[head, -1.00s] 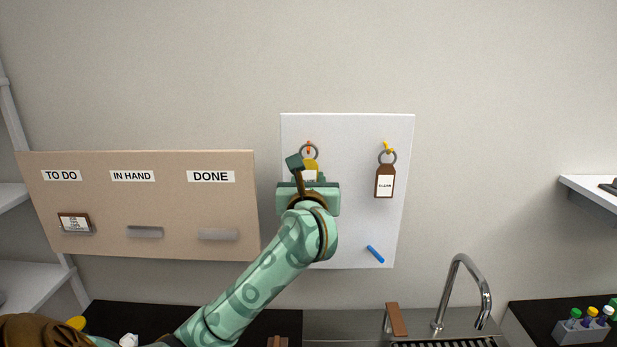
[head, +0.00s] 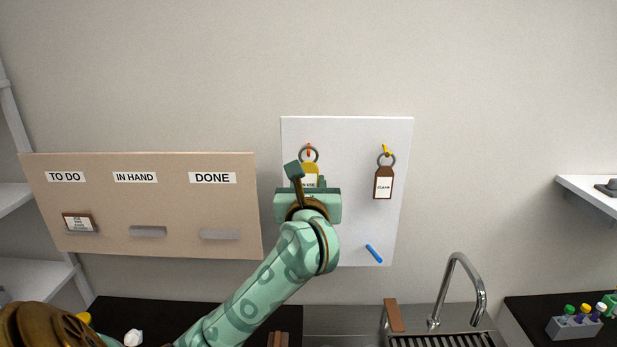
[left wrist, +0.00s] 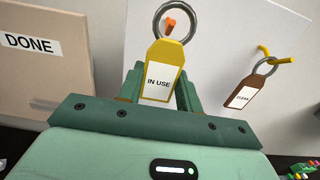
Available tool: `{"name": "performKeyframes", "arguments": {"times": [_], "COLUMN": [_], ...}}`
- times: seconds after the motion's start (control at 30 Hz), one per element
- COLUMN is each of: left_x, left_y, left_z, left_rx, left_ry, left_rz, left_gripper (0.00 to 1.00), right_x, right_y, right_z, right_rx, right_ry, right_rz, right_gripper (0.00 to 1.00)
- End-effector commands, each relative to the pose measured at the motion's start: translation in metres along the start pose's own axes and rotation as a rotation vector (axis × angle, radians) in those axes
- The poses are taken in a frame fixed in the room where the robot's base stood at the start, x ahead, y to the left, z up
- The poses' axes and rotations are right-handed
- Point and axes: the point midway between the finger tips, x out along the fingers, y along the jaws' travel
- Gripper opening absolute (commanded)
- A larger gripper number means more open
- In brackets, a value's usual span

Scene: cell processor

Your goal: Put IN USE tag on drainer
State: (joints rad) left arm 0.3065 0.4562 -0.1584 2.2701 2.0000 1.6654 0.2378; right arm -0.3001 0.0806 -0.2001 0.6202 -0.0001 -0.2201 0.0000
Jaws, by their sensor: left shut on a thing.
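The yellow IN USE tag (left wrist: 162,77) hangs by its metal ring on an orange peg (left wrist: 170,24) on the white board (head: 345,128). My left gripper (left wrist: 160,88) is shut on the lower part of this tag, one finger at each side. In the head view the tag (head: 310,170) shows above my left gripper (head: 308,182), which hides its lower end. The ring is still around the peg. The drainer (head: 445,341) is partly in view by the sink at the bottom right. My right gripper is out of view.
A brown CLEAN tag (head: 383,185) hangs on a yellow peg right of the IN USE tag. A blue peg (head: 374,253) is lower on the board. A tan board (head: 190,215) stands left. A tall faucet (head: 460,275) rises at the sink. A tube rack (head: 575,326) is far right.

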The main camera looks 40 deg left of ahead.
Motion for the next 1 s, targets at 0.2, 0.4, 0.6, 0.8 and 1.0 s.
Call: {"name": "performKeyframes", "arguments": {"times": [0.2, 0.4, 0.6, 0.8, 1.0], "left_x": [-0.001, -0.009, -0.029, -0.048, -0.059], "left_y": [0.0, -0.001, 0.0, -0.001, 0.0], "left_z": [0.0, 0.001, 0.003, 0.003, 0.003], "left_rx": [0.0, 0.0, 0.001, 0.0, 0.0], "left_ry": [0.0, 0.0, 0.001, 0.001, 0.001], "left_rz": [0.0, -0.001, -0.001, -0.002, 0.0], "left_gripper": [0.0, 0.0, 0.0, 0.0, 0.0], "right_x": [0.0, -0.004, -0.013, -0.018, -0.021], "right_y": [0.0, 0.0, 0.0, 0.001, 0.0], "right_z": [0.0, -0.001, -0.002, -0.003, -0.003], "right_rx": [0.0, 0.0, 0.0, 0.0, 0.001], "right_ry": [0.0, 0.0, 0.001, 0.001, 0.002], "right_rz": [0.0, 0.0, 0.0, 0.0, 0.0], "right_gripper": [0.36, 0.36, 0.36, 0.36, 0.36]}}
